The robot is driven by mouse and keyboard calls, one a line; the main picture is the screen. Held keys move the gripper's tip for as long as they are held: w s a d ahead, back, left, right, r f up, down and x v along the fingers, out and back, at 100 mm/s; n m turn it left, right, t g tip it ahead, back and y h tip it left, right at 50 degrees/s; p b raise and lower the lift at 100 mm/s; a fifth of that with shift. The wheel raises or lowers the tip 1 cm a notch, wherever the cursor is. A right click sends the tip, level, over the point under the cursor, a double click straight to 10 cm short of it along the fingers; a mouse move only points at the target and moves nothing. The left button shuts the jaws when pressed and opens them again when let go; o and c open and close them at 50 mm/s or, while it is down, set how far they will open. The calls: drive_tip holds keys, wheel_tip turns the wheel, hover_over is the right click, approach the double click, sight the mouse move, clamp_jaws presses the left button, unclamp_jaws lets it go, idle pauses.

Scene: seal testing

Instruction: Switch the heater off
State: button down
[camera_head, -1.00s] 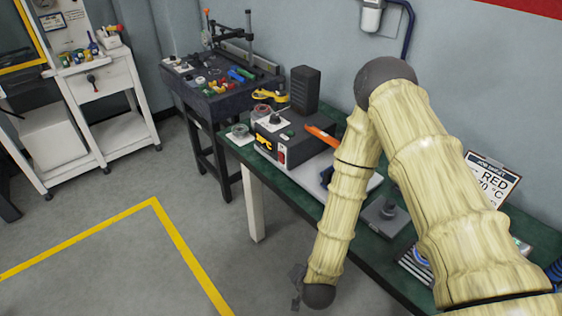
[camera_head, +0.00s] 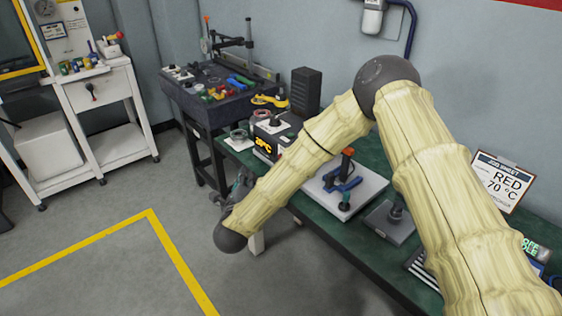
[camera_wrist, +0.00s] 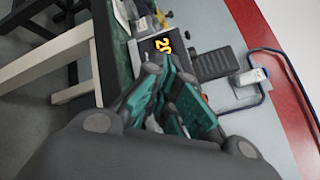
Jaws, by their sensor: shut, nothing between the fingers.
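The black box with a lit orange display (camera_head: 263,144), which looks like the heater, stands on the far end of the green bench. It also shows in the wrist view, where its display (camera_wrist: 162,45) is beyond my fingers. Its right front, with any switch there, is hidden behind my arm in the head view; in the wrist view my fingers hide part of the box. My gripper (camera_head: 241,187) is at the bench's front edge, left of and below the box, partly hidden by my wrist. In the wrist view my gripper (camera_wrist: 166,75) is shut and empty, pointing toward the box.
A tall black ribbed block (camera_head: 306,91) stands behind the box. A white plate (camera_head: 365,190) with a blue, orange-handled clamp and a grey block (camera_head: 389,222) are on the bench (camera_head: 325,221). A job sheet (camera_head: 497,180) reads RED 70 °C. The floor left is clear.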

drive_tip(key=shift+w+d, duration=0.1)
drive_tip(key=shift+d, duration=0.05)
drive_tip(key=shift+w+d+r+p, duration=0.2)
drive_tip(key=shift+w+d, duration=0.6)
drive_tip(key=shift+d, duration=0.35)
drive_tip(key=shift+w+d+r+p, duration=0.1)
drive_tip(key=shift+w+d+p, duration=0.15)
drive_tip(key=shift+w+d, duration=0.75)
drive_tip(key=shift+w+d+r+p, duration=0.2)
drive_tip(key=shift+w+d, duration=0.45)
drive_tip(key=shift+d, duration=0.6)
drive_tip(key=shift+w+d, duration=0.1)
drive_tip(key=shift+d, duration=0.05)
drive_tip(key=shift+w+d, duration=0.1)
drive_tip(key=shift+d, duration=0.1)
drive_tip(key=shift+w+d+b, duration=0.15)
drive_tip(key=shift+d+b, duration=0.1)
drive_tip(key=shift+b, duration=0.1)
drive_tip(key=shift+a, duration=0.1)
drive_tip(key=shift+s+a+b, duration=0.3)
drive_tip(key=shift+s+a, duration=0.15)
drive_tip(key=shift+a, duration=0.1)
drive_tip(key=shift+a, duration=0.1)
